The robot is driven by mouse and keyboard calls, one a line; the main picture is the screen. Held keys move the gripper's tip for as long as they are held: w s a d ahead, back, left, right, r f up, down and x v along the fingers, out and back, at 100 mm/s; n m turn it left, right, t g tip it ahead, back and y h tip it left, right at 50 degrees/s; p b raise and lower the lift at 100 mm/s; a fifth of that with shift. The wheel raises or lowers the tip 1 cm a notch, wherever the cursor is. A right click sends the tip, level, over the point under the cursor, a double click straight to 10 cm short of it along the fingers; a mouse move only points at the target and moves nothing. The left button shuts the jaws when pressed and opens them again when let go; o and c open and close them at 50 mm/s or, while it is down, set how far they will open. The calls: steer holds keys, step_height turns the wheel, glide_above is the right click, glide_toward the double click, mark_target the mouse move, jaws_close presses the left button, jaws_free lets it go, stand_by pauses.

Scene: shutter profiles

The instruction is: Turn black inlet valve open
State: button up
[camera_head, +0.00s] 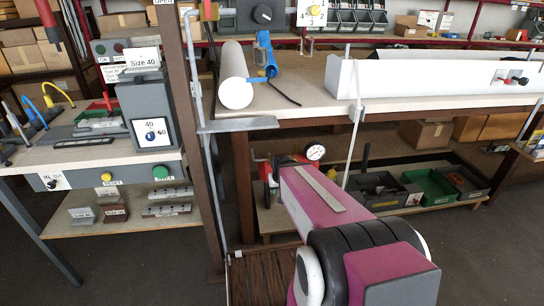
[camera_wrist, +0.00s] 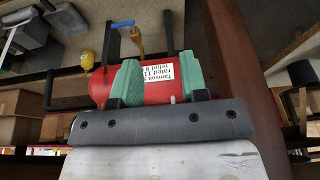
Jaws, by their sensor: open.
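I cannot make out for sure which part is the black inlet valve. A red tank (camera_wrist: 104,88) with a white printed label (camera_wrist: 159,74) fills the middle of the wrist view. A blue-handled brass fitting (camera_wrist: 136,40) stands beyond it, with black bars on either side. My gripper (camera_wrist: 157,65) is open, its two green fingers apart in front of the tank, with nothing seen between them but tank and label. In the head view, red equipment with a gauge (camera_head: 315,152) shows beyond my arm; my gripper is hidden there. A round black knob (camera_head: 263,14) sits on a grey panel.
The bench (camera_head: 300,101) stands above the lower shelf, bearing a white cylinder (camera_head: 236,80) and a blue tool (camera_head: 265,55). Black and green bins (camera_head: 430,185) are on the shelf. A brown post (camera_head: 185,110) stands left. A brown beam (camera_wrist: 235,60) lies right of my gripper.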

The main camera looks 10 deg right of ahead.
mark_target(273, 158)
steer(key=w+f+t, duration=0.1)
steer(key=w+t, duration=1)
steer(key=t, duration=0.1)
steer(key=w+r+t, duration=0.6)
steer(key=r, duration=0.1)
steer(key=shift+w+d+t, duration=0.1)
steer(key=shift+w+t, duration=0.3)
jaws_close()
